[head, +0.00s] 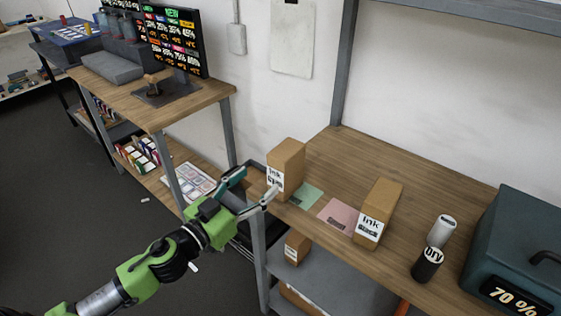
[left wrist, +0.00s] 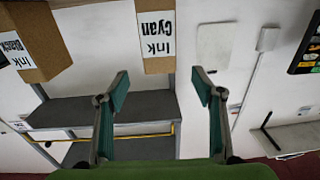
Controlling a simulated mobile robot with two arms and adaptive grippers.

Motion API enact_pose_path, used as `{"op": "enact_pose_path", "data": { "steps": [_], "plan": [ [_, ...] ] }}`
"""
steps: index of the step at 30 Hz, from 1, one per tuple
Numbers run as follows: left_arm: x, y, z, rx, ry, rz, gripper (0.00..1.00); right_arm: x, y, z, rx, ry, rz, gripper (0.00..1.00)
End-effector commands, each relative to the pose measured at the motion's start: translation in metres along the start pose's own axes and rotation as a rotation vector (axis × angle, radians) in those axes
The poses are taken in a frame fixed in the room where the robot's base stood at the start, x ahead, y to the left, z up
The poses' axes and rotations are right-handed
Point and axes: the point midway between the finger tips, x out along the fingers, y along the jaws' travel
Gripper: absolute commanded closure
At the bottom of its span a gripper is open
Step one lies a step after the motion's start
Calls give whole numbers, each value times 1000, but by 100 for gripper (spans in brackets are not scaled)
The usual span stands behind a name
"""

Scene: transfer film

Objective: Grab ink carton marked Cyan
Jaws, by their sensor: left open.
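The brown ink carton marked Cyan (head: 289,158) stands upright at the left end of the wooden table, its white label facing my left arm. In the left wrist view, this carton (left wrist: 155,38) appears upside down with "Ink Cyan" readable. My left gripper (head: 256,181) is open and empty, just left of the carton. In the left wrist view, the open fingers (left wrist: 161,82) point toward the carton, which lines up with the gap beyond their tips. One fingertip overlaps the carton's label edge in the head view; I cannot tell if they touch. My right gripper is not in view.
A second ink carton (head: 381,207), marked Black, stands to the right. Green (head: 305,195) and pink (head: 338,215) cards lie between the cartons. Two cylinders and a dark teal box (head: 520,240) are farther right. A lower shelf (head: 335,278) holds another carton (head: 297,248).

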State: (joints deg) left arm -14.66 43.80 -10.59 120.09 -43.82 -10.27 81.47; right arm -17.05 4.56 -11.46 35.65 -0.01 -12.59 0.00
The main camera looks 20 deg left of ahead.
Motion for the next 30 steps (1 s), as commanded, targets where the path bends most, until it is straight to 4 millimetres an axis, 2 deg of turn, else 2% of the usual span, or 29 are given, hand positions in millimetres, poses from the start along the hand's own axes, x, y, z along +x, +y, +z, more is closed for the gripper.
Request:
{"op": "enact_pose_path", "data": {
  "steps": [6, 12, 22, 30],
  "plan": [
    [34, -2, -4, 1, 2, -4, 39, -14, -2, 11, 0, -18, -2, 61],
    [66, -2, -2, 1, 1, -5, 39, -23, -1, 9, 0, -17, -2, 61],
    [91, -1, 0, 0, -1, -3, 39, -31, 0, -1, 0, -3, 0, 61],
    [128, 0, 2, 2, 0, -3, 39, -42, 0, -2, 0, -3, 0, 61]
  ]
}}
